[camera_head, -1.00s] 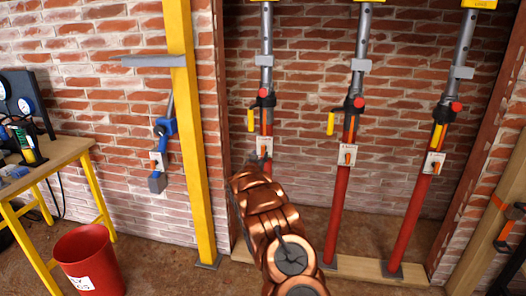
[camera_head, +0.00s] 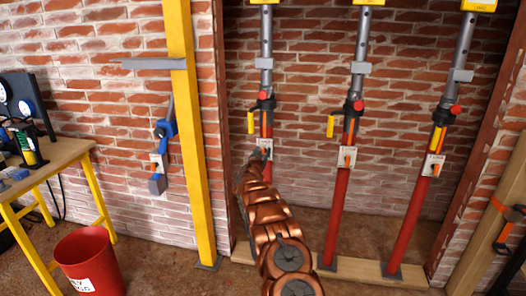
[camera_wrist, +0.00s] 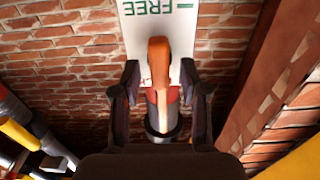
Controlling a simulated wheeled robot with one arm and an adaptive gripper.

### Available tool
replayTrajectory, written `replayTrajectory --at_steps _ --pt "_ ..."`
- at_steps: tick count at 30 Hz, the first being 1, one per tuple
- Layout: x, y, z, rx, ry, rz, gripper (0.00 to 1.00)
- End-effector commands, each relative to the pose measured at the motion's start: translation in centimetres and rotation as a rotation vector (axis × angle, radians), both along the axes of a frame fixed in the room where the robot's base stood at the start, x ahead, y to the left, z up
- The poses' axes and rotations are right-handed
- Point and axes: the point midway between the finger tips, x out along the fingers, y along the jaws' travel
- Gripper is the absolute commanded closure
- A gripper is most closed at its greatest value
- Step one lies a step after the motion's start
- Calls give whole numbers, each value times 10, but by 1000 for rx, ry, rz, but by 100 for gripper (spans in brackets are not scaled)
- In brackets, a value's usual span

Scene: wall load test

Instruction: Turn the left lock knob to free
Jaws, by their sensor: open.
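The left prop (camera_head: 266,119) has a small white plate (camera_head: 266,143) with an orange lock knob (camera_head: 264,154). In the wrist view the orange knob (camera_wrist: 158,62) stands lengthwise up the picture, in front of the white plate (camera_wrist: 135,30) with green FREE lettering, seen upside down. My gripper (camera_wrist: 160,80) is open, with one finger on each side of the knob and gaps showing at both sides. In the head view my gripper (camera_head: 254,160) is at the left prop, just below the plate, and is mostly hidden by my arm.
A middle prop (camera_head: 341,205) and a right prop (camera_head: 413,213) stand to the right with similar plates. A yellow post (camera_head: 193,150) and a brick pier stand left of the bay. A red bucket (camera_head: 90,262) and a workbench (camera_head: 62,152) are at far left.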

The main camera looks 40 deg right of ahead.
Motion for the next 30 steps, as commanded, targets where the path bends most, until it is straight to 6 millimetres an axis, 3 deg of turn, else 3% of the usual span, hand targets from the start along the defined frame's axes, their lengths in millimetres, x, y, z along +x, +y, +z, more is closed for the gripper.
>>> replayTrajectory --at_steps 20,30 --pt "6 -9 1 -4 -1 1 56" --pt "6 -9 1 -4 0 2 91"
